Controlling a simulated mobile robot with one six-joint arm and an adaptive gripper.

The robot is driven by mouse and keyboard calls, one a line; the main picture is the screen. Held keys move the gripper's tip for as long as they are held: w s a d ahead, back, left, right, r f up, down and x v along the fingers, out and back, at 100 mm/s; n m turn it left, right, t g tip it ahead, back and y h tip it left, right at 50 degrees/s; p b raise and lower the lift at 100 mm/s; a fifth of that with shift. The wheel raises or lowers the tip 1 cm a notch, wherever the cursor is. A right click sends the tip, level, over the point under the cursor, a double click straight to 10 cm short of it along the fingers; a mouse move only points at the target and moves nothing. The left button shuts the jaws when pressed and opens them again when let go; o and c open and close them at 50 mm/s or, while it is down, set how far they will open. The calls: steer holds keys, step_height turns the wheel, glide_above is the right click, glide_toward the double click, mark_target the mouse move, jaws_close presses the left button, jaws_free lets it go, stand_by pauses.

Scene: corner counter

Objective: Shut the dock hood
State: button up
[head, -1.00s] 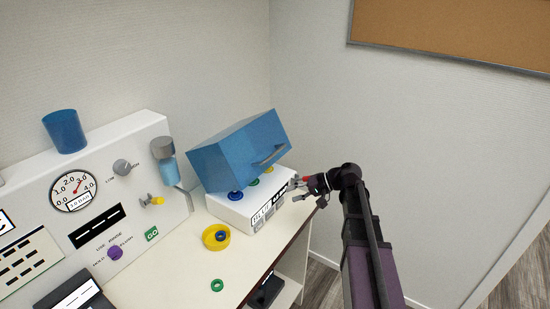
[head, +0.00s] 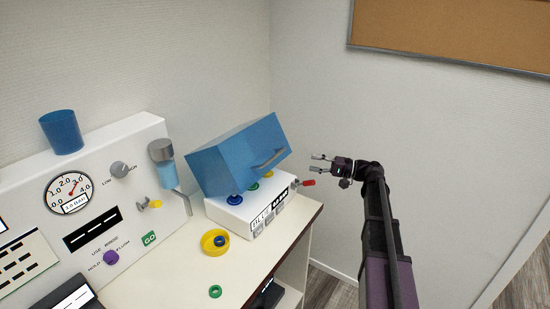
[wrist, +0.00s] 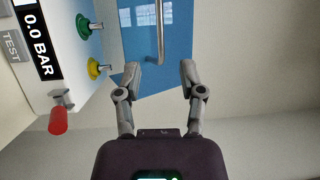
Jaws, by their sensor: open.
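The dock hood (head: 232,160) is a blue box-like cover, tilted up over the white dock (head: 240,211) on the counter. Its grey bar handle (head: 271,159) is on the side facing my gripper. My gripper (head: 318,163) is open and empty, to the right of the hood and apart from it. In the wrist view the hood (wrist: 178,72) and its handle (wrist: 160,30) appear ahead of and between the open fingers (wrist: 157,72). Under the raised hood, coloured connectors show on the dock's top.
A red-tipped lever (head: 308,183) sticks out of the dock's right side, below my gripper. A yellow ring (head: 214,243) and a green ring (head: 215,291) lie on the counter. A white gauge panel (head: 110,190) stands at left. The room right of the dock is clear.

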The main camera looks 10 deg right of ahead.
mark_target(275, 157)
steer(key=shift+a, duration=0.1)
steer(key=shift+p+x, duration=0.5)
steer(key=shift+x, duration=6.3)
jaws_close()
